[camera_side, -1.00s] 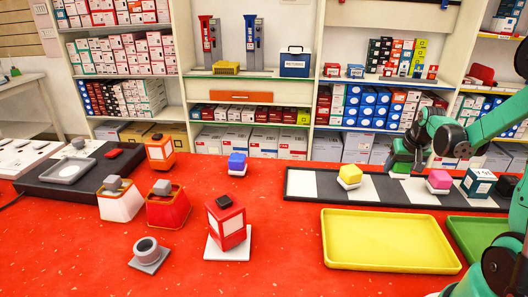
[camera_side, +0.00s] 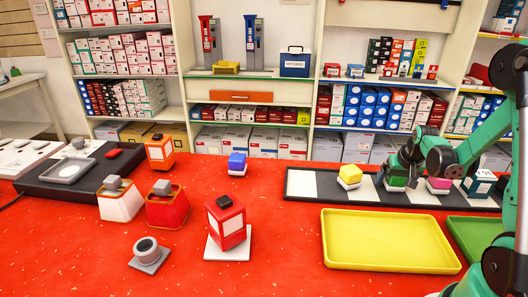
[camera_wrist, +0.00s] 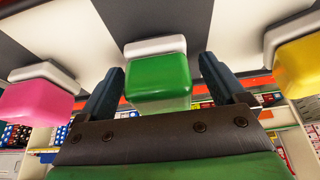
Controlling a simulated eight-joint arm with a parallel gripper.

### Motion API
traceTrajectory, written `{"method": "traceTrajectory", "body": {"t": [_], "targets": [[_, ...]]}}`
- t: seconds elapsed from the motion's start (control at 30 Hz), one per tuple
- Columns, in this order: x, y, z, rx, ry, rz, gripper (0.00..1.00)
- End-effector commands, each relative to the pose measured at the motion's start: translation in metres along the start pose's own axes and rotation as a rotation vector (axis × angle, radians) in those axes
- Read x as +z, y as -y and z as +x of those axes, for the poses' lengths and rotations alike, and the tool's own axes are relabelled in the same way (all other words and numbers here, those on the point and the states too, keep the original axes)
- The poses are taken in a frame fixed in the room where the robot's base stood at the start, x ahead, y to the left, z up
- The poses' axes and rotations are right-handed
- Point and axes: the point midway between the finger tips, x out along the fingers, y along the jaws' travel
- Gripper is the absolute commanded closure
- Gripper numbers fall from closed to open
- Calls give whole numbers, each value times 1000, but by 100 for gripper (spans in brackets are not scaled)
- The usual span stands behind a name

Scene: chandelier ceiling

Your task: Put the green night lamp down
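The green night lamp (camera_wrist: 158,80), a rounded green block on a white base, is between my fingers in the wrist view. In the side view the lamp (camera_side: 396,185) is low over the black-and-white strip (camera_side: 302,184), between the yellow lamp (camera_side: 350,173) and the pink lamp (camera_side: 439,184). It looks upright, its base at the strip's surface; exact contact is hard to tell. My gripper (camera_wrist: 161,64) has its fingers apart on either side of the lamp, with a gap clear at the right finger. In the side view my gripper (camera_side: 402,172) partly hides the lamp.
A dark teal box (camera_side: 479,182) stands at the strip's right end. A yellow tray (camera_side: 390,240) and a green tray (camera_side: 474,236) lie in front. Several red, white and orange lamps stand left on the red table (camera_side: 285,270). The blue lamp (camera_side: 237,161) stands apart, left of the strip.

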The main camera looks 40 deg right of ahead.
Motion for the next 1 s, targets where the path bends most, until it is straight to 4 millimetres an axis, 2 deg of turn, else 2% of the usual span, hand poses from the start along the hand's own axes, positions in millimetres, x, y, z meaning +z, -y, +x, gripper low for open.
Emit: {"method": "traceTrajectory", "body": {"t": [0.23,0.37,1.0], "targets": [[-1,0,-2,0,0,0,9],[-1,0,-12,0,0,0,9],[-1,0,-105,0,0,0,9]]}}
